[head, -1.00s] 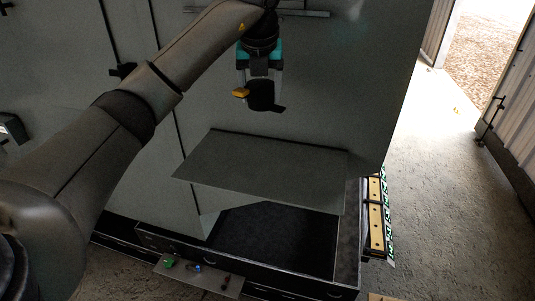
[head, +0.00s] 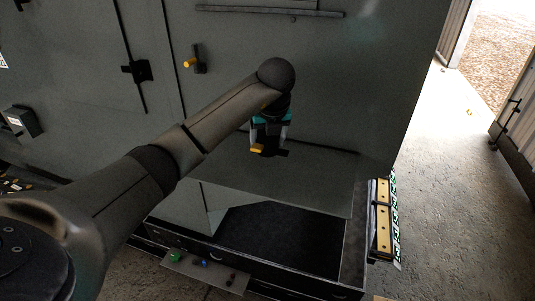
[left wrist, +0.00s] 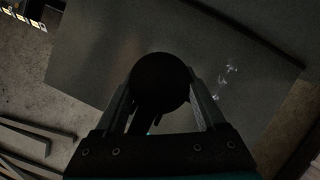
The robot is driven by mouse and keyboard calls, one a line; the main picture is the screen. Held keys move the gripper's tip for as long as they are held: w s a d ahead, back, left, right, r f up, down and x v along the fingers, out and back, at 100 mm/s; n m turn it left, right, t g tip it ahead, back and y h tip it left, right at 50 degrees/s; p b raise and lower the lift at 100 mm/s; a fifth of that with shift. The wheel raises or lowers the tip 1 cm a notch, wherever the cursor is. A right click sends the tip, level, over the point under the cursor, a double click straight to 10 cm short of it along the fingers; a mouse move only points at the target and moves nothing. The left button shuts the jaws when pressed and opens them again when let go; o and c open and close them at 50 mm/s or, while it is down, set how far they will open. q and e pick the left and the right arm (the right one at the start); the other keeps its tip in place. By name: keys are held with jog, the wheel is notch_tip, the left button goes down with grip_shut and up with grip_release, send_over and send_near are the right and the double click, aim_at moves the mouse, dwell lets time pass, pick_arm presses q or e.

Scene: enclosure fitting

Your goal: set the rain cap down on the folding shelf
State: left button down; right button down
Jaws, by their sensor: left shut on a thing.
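The rain cap (left wrist: 160,82) is a dark round piece between my left gripper's fingers in the left wrist view. In the head view the cap (head: 270,149) shows small and black below the gripper, with a yellow-orange piece beside it. My left gripper (head: 269,141) is shut on the cap and points downward. The folding shelf (head: 318,182) is a flat grey panel on the front of the grey cabinet, over a dark open base. The shelf (left wrist: 95,50) also lies behind the cap in the left wrist view. The gap between cap and shelf is hard to judge. My right gripper is out of view.
The grey cabinet (head: 370,70) fills the back, with a yellow-tipped handle (head: 195,60) on its front. A low dark base frame (head: 285,236) lies under the shelf. A strip with yellowish blocks (head: 383,220) stands right of it. The concrete floor (head: 450,150) at right is open.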

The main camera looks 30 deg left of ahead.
aim_at(266, 163)
pick_arm(q)
jog(key=shift+f, duration=2.4)
jog(key=shift+f, duration=0.1)
grip_release()
jog(key=v, duration=1.2)
